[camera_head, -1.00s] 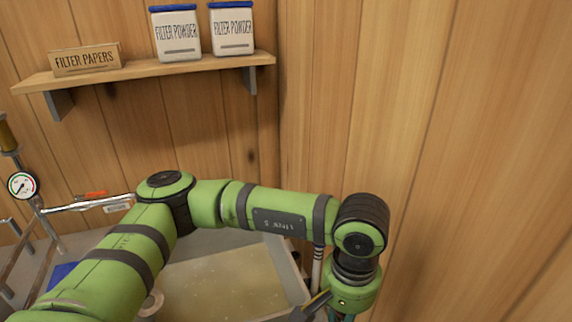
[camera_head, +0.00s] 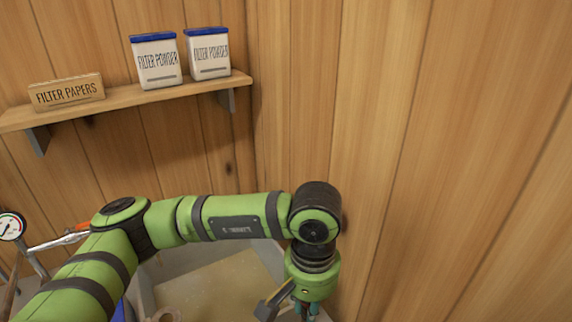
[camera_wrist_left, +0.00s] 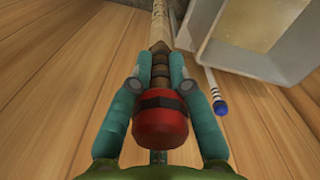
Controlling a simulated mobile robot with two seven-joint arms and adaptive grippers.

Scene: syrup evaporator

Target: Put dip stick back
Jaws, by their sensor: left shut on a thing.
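The dip stick (camera_wrist_left: 157,28) is in my left gripper. Its red end (camera_wrist_left: 160,128) lies between the teal fingers and its pale marked shaft runs away beyond the fingertips. My left gripper (camera_wrist_left: 161,70) is shut on it near the red end. In the head view only the teal tops of this gripper (camera_head: 303,307) show at the bottom edge, and the stick cannot be seen there. My right gripper is in neither view.
A pan with pale liquid (camera_head: 225,290) lies left of the gripper, partly behind my arm. In the wrist view a blue-tipped rod (camera_wrist_left: 220,104) is beside a metal wall (camera_wrist_left: 210,55). A shelf (camera_head: 120,104) holds filter papers and two tubs. A wooden wall is close on the right.

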